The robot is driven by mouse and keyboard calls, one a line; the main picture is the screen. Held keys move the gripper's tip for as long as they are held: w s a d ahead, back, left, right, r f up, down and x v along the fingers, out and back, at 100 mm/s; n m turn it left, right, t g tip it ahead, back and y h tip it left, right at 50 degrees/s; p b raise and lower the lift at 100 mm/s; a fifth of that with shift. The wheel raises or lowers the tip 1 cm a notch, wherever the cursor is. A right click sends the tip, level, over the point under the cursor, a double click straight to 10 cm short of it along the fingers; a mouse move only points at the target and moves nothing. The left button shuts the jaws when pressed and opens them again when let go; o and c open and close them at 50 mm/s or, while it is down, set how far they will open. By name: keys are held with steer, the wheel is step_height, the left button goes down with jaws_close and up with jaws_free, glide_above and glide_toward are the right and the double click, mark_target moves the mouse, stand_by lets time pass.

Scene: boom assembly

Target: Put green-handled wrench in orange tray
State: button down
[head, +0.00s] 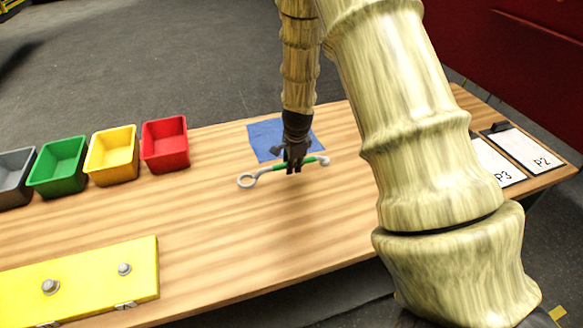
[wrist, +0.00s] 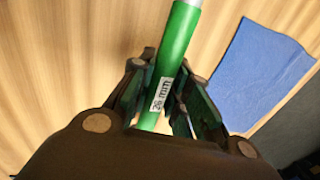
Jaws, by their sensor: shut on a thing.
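The green-handled wrench (head: 308,161) has a grey ring at its left end and a grey head at its right end in the head view. My gripper (head: 293,168) is shut on its green handle near the middle. In the wrist view the green handle (wrist: 172,48) runs between my gripper's fingers (wrist: 160,100), with a white "26 mm" label facing the camera. The wrench is over the wooden table near the blue cloth; I cannot tell whether it touches the table. No orange tray shows in either view.
A blue cloth (head: 265,138) lies behind the wrench. Red (head: 165,144), yellow (head: 112,155), green (head: 58,166) and grey (head: 14,178) bins stand at left. A yellow plate with bolts (head: 90,277) lies front left. Clipboards (head: 522,148) lie at right. The table's middle is clear.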

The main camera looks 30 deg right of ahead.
mark_target(291, 177)
steer(key=shift+w+r, duration=0.2)
steer(key=shift+w, duration=0.3)
steer(key=shift+d+f+p, duration=0.1)
steer(key=shift+f+p, duration=0.95)
steer(key=shift+f, duration=0.85)
steer(key=c, duration=1.4)
jaws_free()
steer(key=shift+s+f, duration=0.1)
steer(key=shift+f, duration=0.05)
steer(key=shift+c, duration=0.2)
steer(key=shift+o, duration=0.5)
steer(key=shift+r, duration=0.2)
